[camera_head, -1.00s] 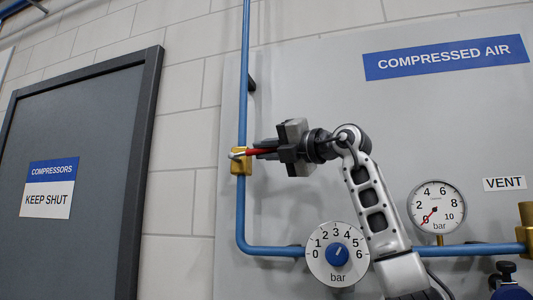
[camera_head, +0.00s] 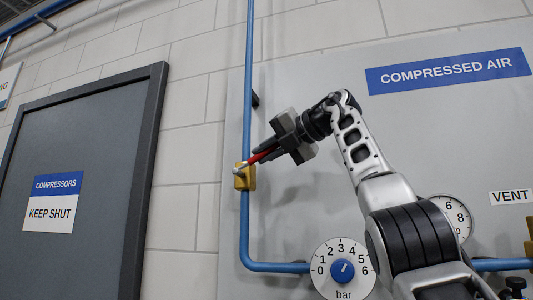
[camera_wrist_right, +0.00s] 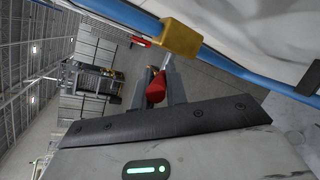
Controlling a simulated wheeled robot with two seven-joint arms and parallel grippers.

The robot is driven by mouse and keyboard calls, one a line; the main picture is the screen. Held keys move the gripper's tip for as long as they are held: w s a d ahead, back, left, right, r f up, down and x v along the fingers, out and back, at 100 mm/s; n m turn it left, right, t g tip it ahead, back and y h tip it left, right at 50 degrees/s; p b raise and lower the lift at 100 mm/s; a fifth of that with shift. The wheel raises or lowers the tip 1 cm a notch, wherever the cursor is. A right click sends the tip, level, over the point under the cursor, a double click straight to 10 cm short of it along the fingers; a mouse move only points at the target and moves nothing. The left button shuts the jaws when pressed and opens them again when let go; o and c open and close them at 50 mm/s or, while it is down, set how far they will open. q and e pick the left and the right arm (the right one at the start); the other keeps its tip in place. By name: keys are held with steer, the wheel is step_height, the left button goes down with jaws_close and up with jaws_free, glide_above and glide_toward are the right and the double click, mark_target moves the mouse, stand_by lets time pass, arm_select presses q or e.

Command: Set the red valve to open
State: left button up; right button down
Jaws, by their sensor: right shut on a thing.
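The red valve has a brass body (camera_head: 245,177) on the vertical blue pipe, with a red lever handle (camera_head: 263,155). The handle points up and to the right from the body, tilted across the pipe line. My right gripper (camera_head: 270,150) is shut on the red handle. In the right wrist view the handle (camera_wrist_right: 156,88) lies between the fingers (camera_wrist_right: 163,85), with the brass body (camera_wrist_right: 181,38) just beyond it. My left gripper is in neither view.
The blue pipe (camera_head: 245,225) runs down, then bends right behind my arm. A blue regulator knob (camera_head: 342,271) on a dial is below right. A gauge (camera_head: 456,217) is partly hidden by my arm. A grey door (camera_head: 85,160) stands left.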

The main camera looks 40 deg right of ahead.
steer(key=shift+r, duration=0.15)
steer(key=c, duration=1.4)
jaws_free()
steer(key=v, duration=1.6)
steer(key=shift+f, duration=0.2)
